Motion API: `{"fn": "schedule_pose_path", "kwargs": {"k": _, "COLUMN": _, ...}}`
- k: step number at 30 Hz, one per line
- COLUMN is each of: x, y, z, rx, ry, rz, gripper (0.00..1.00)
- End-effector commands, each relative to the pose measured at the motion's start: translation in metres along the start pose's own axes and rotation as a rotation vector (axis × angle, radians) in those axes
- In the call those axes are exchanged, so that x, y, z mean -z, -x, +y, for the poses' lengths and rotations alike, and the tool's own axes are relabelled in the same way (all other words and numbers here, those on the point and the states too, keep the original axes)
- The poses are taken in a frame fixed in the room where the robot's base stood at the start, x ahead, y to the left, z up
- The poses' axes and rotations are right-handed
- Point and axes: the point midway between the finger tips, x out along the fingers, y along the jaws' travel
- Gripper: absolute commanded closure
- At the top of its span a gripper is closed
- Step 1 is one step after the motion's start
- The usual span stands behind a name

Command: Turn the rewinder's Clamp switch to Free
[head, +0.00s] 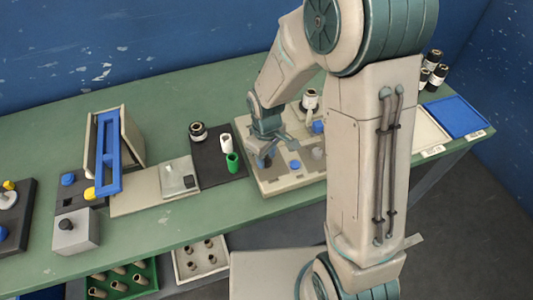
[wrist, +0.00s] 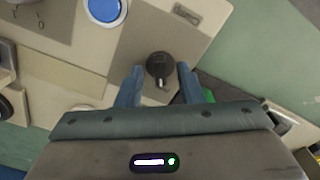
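The rewinder (head: 284,186) is a beige panel unit on the green table, partly hidden behind my arm. In the wrist view, a dark round switch knob (wrist: 158,65) with a pale pointer mark sits on a grey-brown part of the panel (wrist: 135,45). I cannot read a Clamp or Free label beside it. My gripper (wrist: 159,76) is open, with one blue finger on each side of the knob and a narrow gap visible on both sides. In the head view, my gripper (head: 266,150) is low over the rewinder's left part and hides the knob area.
A blue button (wrist: 104,8) is close to the knob on the panel. A black mat (head: 212,150) with white and green rolls lies left of the rewinder. A blue-framed unit (head: 108,150) stands farther left. A blue tray (head: 456,116) is at the right.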

Motion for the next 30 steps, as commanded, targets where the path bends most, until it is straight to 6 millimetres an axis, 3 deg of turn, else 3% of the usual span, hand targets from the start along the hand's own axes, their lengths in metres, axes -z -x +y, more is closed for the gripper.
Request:
{"fn": "schedule_pose_path", "kwargs": {"k": 8, "x": 0.001, "y": 0.023, "z": 0.001, "rx": -0.002, "ry": -0.002, "rz": 0.004, "gripper": 0.66}}
{"fn": "schedule_pose_path", "kwargs": {"k": 21, "x": 0.001, "y": 0.116, "z": 0.000, "rx": -0.003, "ry": -0.001, "rz": 0.004, "gripper": 0.66}}
{"fn": "schedule_pose_path", "kwargs": {"k": 30, "x": 0.000, "y": 0.138, "z": 0.000, "rx": 0.000, "ry": 0.000, "rz": 0.001, "gripper": 0.66}}
